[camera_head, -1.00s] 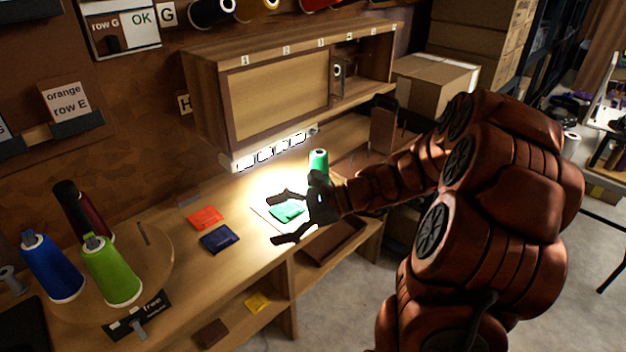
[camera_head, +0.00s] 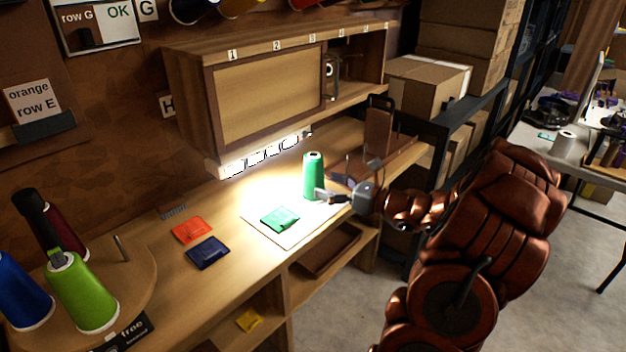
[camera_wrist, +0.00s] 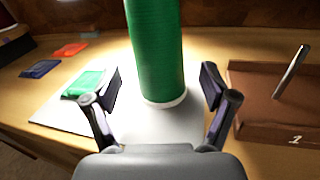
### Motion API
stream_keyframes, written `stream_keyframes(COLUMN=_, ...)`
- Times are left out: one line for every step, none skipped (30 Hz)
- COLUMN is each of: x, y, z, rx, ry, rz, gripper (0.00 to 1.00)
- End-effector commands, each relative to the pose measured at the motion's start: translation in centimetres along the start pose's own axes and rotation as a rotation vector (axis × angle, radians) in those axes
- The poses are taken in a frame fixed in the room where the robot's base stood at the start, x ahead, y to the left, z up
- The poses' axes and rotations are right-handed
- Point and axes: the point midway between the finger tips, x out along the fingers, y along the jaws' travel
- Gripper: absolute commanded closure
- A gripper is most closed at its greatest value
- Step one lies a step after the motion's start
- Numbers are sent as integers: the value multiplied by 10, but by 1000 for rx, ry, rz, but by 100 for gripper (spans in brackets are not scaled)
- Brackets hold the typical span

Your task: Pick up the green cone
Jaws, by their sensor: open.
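A dark green cone of thread (camera_head: 313,176) stands upright on the lit workbench, at the back right corner of a white sheet (camera_head: 257,224). In the wrist view the green cone (camera_wrist: 155,50) rises between the two fingers, with its pale base rim showing and its top out of frame. My gripper (camera_head: 322,196) is open and low beside the cone, reaching in from the right. In the wrist view my gripper (camera_wrist: 163,88) has one finger on each side of the cone, with visible gaps. A lighter, lime green cone (camera_head: 82,292) stands on the round wooden stand at the left.
A green packet (camera_head: 280,220) lies on the white sheet; orange (camera_head: 191,230) and dark blue (camera_head: 208,253) packets lie left of it. A brown tray (camera_wrist: 262,105) with a metal pin is close right of my gripper. A wooden cabinet (camera_head: 268,88) overhangs the back.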

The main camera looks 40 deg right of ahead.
Motion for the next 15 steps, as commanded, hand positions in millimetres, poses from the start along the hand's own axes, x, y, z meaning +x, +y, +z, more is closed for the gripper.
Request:
stream_keyframes(x=7, y=1, z=1, rx=-1, ry=2, rz=3, gripper=16)
stream_keyframes(x=11, y=1, z=1, rx=-2, ry=3, rz=5, gripper=16)
stream_keyframes(x=17, y=2, z=2, rx=-2, ry=4, rz=6, gripper=16)
stream_keyframes(x=22, y=1, z=3, rx=-2, ry=3, rz=5, gripper=16)
stream_keyframes(x=26, y=2, z=4, rx=-2, ry=3, rz=5, gripper=16)
stream_keyframes(x=31, y=2, z=4, rx=-2, ry=3, rz=5, gripper=16)
stream_keyframes(x=35, y=2, z=4, rx=-2, ry=4, rz=7, gripper=16)
stream_keyframes(x=38, y=2, z=4, rx=-2, ry=4, rz=6, gripper=16)
stream_keyframes(x=41, y=1, z=4, rx=-2, ry=3, rz=5, gripper=16)
stream_keyframes(x=43, y=2, z=4, rx=-2, ry=3, rz=5, gripper=16)
stream_keyframes(x=44, y=1, z=4, rx=-2, ry=3, rz=4, gripper=16)
stream_keyframes(x=46, y=1, z=4, rx=-2, ry=2, rz=4, gripper=16)
stream_keyframes(x=46, y=1, z=4, rx=-2, ry=2, rz=3, gripper=16)
stream_keyframes(x=46, y=1, z=4, rx=-2, ry=2, rz=3, gripper=16)
stream_keyframes(x=46, y=1, z=4, rx=-2, ry=1, rz=3, gripper=16)
